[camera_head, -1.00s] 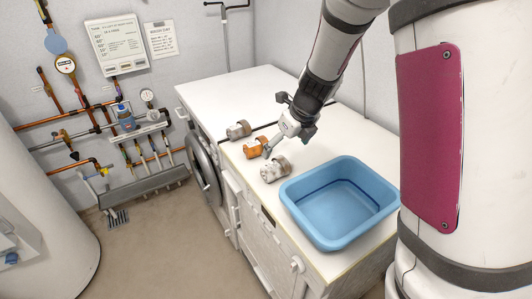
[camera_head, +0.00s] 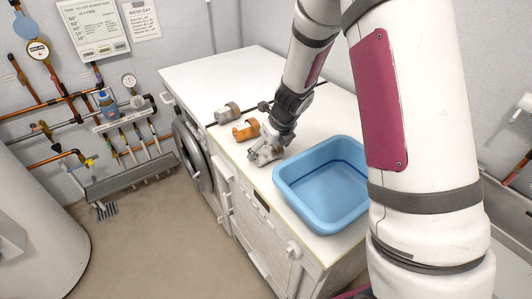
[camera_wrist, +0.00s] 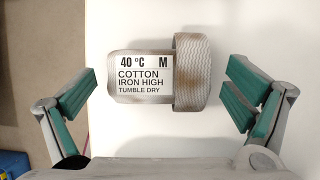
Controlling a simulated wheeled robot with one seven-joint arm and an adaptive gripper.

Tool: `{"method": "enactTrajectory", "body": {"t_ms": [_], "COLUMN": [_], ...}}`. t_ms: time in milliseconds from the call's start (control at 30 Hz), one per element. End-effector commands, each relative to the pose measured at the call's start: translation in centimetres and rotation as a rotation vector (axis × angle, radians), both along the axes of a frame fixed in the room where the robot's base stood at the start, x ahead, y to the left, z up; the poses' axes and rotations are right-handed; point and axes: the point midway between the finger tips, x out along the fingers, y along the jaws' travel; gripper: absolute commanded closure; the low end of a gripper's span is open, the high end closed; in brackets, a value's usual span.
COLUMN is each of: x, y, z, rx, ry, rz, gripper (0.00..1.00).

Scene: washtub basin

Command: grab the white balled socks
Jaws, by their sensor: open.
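The white balled socks (camera_head: 268,156) lie on the white counter, nearest the blue basin of the three sock balls. My gripper (camera_head: 264,150) is over them and partly hides them in the head view. In the wrist view, the balled socks (camera_wrist: 140,80) look pale with beige-grey stains and a ribbed cuff on the right. A label on them reads 40 °C, M, cotton. My gripper (camera_wrist: 162,92) is open, with one green-padded finger on each side and a gap to the socks on both sides.
Orange balled socks (camera_head: 246,130) and grey balled socks (camera_head: 228,112) lie farther back on the counter (camera_head: 225,75). A blue basin (camera_head: 325,215) stands close by on the right. The counter's front edge is near on the left.

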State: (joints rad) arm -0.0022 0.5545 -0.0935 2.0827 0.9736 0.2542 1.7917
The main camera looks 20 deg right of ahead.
Motion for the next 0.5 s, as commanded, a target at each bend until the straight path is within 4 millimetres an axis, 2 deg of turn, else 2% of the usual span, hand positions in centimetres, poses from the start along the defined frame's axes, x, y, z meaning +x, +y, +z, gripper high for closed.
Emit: {"method": "enactTrajectory", "body": {"t_ms": [133,400,500], "x": [0.59,0.65,0.64], "y": [0.25,0.3,0.3], "z": [-1.4,-1.54,-1.55], "rx": [0.001,0.0,0.0], "ry": [-0.001,-0.001,-0.001], "rz": [0.0,0.001,0.001], "gripper": [0.03,0.03,0.26]}}
